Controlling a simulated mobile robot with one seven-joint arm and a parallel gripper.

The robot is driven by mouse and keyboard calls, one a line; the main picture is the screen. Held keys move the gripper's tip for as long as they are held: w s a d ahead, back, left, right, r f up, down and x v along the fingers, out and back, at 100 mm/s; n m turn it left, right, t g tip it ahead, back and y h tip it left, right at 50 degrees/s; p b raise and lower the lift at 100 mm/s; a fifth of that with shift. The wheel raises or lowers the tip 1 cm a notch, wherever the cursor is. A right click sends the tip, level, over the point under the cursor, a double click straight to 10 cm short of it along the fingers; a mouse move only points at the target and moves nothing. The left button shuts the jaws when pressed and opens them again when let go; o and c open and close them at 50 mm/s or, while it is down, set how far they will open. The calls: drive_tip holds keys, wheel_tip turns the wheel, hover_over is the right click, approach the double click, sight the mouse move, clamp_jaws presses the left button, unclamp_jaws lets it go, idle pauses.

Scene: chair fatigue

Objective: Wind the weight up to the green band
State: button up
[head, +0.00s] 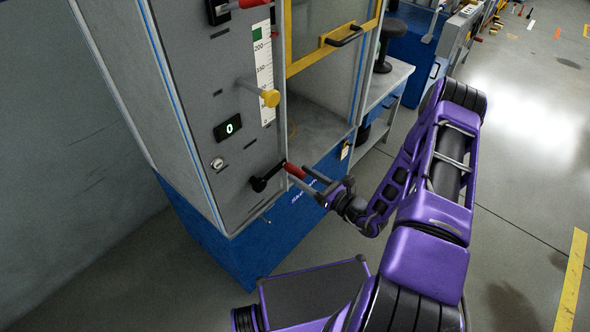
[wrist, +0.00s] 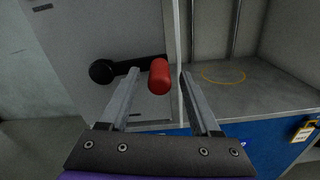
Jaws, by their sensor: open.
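A black crank with a red handle (head: 294,170) sits low on the grey front panel of the machine. In the wrist view the red handle (wrist: 159,77) stands between my two open fingers, with a gap on either side. My gripper (head: 309,178) is open at the crank. The crank's black hub (wrist: 102,72) is left of the fingers. Above it is a white vertical scale (head: 263,72) with a green band (head: 257,34) near its top. A small display (head: 228,128) reads 0.
A yellow-framed door (head: 334,41) with a black handle is right of the scale, above an open bay. A yellow ring (wrist: 224,73) marks the bay floor. A lock (wrist: 304,131) hangs on the blue base. Open floor lies to the right.

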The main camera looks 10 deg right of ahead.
sight(295, 171)
drive_tip(key=shift+x, duration=1.6)
clamp_jaws()
drive_tip(key=shift+f, duration=0.1)
